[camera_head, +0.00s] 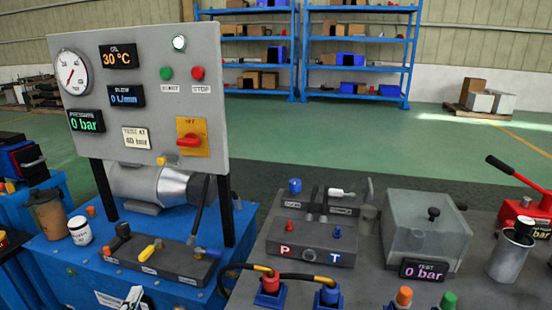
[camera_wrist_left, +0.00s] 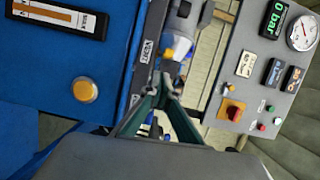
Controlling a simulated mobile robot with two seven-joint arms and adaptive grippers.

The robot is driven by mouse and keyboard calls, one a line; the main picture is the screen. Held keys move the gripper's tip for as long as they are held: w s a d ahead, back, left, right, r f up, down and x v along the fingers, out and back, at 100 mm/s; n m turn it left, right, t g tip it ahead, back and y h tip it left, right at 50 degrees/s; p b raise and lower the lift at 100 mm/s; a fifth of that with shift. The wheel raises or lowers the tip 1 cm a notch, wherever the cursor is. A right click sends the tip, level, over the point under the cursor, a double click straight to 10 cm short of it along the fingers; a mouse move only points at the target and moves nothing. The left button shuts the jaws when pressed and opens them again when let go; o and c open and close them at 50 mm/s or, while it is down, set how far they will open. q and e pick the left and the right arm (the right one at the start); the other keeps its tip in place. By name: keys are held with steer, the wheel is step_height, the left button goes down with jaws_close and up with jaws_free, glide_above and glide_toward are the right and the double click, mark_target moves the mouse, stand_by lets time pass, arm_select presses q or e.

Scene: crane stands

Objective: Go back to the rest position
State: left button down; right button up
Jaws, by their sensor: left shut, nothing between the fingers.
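My left gripper (camera_wrist_left: 162,92) shows in the left wrist view, its green fingers meeting at the tips with nothing between them. Beyond the tips are a blue bench surface (camera_wrist_left: 50,110) and the grey control panel (camera_wrist_left: 262,75), both tilted in that view. In the head view the control panel (camera_head: 140,60) stands upright on the blue bench, with a gauge, displays and a red switch on a yellow plate. A small white and dark part at the bottom edge, over the bench front, may be my gripper; I cannot tell. My right gripper is not in view.
A silver motor (camera_head: 160,185) and a dark valve block (camera_head: 150,258) sit on the blue bench. A grey bench at right holds a P/T block (camera_head: 308,240), a clear-covered box (camera_head: 425,230), a metal cup (camera_head: 509,255) and a red hand pump (camera_head: 520,210). Green floor lies behind.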

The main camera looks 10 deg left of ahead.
arm_select(q)
steer(key=s+d+f+n+g+h+p, duration=0.3)
steer(key=s+d+f+n+p, duration=0.2)
steer(key=s+d, duration=0.6)
steer(key=s+d+f+n+g+h+p, duration=0.3)
steer(key=s+d+f+n+p, duration=0.2)
steer(key=s+d, duration=0.6)
steer(key=shift+s+n+g+h, duration=0.3)
steer(key=shift+s, duration=0.4)
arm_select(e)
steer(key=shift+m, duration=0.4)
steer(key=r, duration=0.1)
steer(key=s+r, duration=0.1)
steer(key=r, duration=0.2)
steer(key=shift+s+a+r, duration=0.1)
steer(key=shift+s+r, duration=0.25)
